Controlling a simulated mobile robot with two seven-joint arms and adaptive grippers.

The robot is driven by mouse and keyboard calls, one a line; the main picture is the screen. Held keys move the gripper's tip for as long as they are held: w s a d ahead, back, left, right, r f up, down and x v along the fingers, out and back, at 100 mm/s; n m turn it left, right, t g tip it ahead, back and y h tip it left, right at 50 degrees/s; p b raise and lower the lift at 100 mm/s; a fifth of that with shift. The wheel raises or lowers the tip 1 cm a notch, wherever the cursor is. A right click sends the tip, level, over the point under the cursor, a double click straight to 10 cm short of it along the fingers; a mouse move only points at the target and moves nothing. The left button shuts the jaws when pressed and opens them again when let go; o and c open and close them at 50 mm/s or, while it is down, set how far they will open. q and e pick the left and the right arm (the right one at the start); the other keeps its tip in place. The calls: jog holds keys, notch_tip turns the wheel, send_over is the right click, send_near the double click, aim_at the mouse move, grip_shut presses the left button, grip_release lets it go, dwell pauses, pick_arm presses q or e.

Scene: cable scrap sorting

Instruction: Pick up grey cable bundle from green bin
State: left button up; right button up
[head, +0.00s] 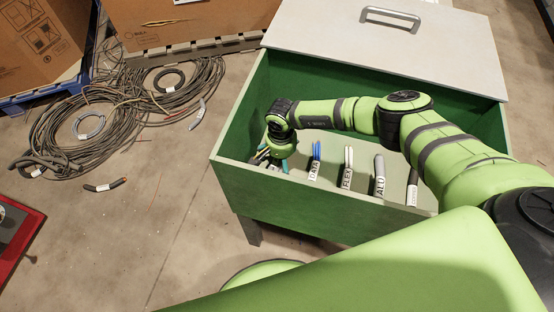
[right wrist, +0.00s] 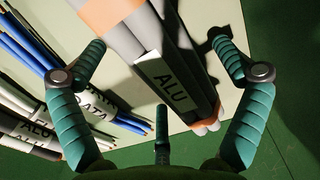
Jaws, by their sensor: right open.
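The green bin (head: 320,208) stands open in the head view. My right gripper (head: 283,162) is inside it, at its left end, over a pile of cables partly hidden by the gripper. In the right wrist view, my right gripper (right wrist: 160,62) is open, with its teal fingers apart. A thick grey cable bundle (right wrist: 122,38) with orange bands and a white "ALU" label lies between and beyond the fingers. Whether any finger touches it, I cannot tell. My left gripper is not in view.
In the wrist view, blue cables (right wrist: 25,42) and labelled bundles lie at the left. Cable samples marked DATA (head: 314,171), FLEX (head: 346,178) and ALU (head: 379,187) line the bin's front. A pale lid (head: 400,55) is behind. Loose cable coils (head: 125,110) lie on the floor.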

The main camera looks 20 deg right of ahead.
jog(key=shift+c, duration=0.4)
jog(key=c, duration=1.7)
jog(key=shift+r, duration=0.1)
jog(key=shift+r, duration=0.1)
